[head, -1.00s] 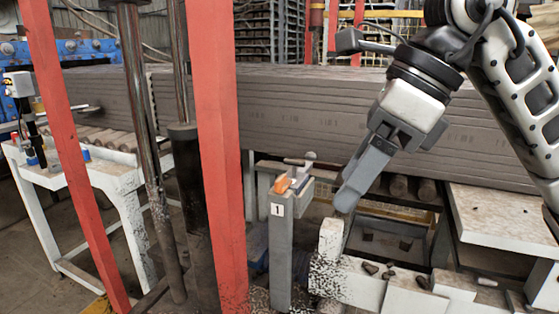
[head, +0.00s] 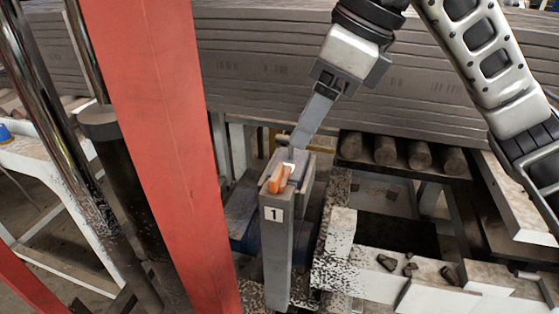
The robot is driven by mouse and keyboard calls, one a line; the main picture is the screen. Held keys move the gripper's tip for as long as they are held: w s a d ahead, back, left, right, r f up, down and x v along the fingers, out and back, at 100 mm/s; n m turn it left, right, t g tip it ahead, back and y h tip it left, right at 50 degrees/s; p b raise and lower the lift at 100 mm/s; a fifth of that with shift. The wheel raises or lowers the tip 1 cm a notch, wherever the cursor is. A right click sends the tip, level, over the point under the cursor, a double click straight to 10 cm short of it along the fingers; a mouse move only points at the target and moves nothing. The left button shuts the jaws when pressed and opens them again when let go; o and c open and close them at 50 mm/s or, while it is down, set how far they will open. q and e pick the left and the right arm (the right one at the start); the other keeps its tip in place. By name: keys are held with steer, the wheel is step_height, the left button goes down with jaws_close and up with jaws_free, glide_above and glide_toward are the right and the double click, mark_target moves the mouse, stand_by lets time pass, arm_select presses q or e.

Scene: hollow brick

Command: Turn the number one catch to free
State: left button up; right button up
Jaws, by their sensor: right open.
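The number one catch is an orange lever (head: 279,178) on top of a grey post (head: 277,250) that bears a white label with "1" (head: 273,214). My right gripper (head: 294,160) comes down from the upper right, its fingers pointing down at the top of the post. The fingertips are right at the catch, just behind the orange part in the picture. The fingers overlap from this angle, and I cannot tell whether they touch the catch. A small pale part shows beside the fingertips. My left gripper is not in view.
A thick red post (head: 165,150) stands close on the left, with dark metal columns beside it. Stacked grey-brown slabs (head: 240,70) lie behind. Rollers (head: 420,154) and a worn white frame (head: 375,280) with dark fragments stand to the right.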

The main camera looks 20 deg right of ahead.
mark_target(279, 171)
steer(key=p+x, duration=0.1)
steer(key=x, duration=0.9)
steer(key=shift+w+a+f, duration=0.1)
steer(key=shift+f, duration=0.15)
steer(key=c, duration=1)
